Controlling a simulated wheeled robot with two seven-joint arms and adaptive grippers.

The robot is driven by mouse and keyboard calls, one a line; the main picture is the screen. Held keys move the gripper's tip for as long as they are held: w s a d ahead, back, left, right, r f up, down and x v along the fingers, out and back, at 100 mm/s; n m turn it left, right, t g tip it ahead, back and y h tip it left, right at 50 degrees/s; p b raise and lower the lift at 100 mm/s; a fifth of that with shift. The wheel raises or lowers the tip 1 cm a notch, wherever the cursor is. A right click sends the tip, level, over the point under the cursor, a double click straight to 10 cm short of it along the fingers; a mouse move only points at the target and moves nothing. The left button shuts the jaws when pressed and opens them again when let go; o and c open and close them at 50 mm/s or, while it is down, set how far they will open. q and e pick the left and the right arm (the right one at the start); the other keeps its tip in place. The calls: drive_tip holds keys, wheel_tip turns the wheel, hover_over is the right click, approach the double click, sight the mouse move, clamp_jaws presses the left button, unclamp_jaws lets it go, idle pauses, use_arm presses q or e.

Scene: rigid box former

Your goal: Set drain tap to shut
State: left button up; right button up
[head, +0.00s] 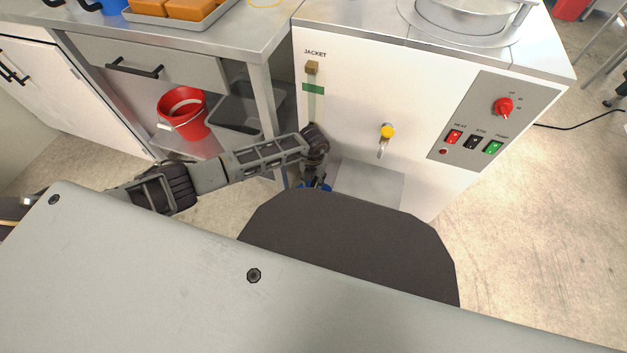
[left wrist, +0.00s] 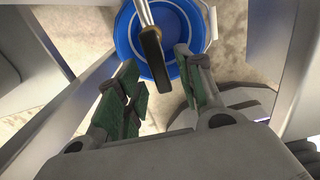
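A tap with a black lever handle (left wrist: 152,55) and a metal stem shows in the left wrist view, above a blue bucket (left wrist: 180,30). I take it to be the drain tap; the head view does not show it clearly. My left gripper (left wrist: 158,70) is open, its green-padded fingers apart. The end of the black handle lies between or just beyond the fingertips; I see no clear contact. In the head view my left gripper (head: 318,184) is low at the machine's front, partly hidden behind my own body. My right gripper is not in view.
The white machine front (head: 350,90) carries a yellow-knobbed fitting (head: 387,131), a JACKET sight gauge (head: 314,100) and a switch panel (head: 490,125). A steel bench leg (head: 266,105) stands close to my left arm. A red bucket (head: 183,112) sits on the lower shelf.

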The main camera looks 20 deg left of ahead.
use_arm(q)
clamp_jaws()
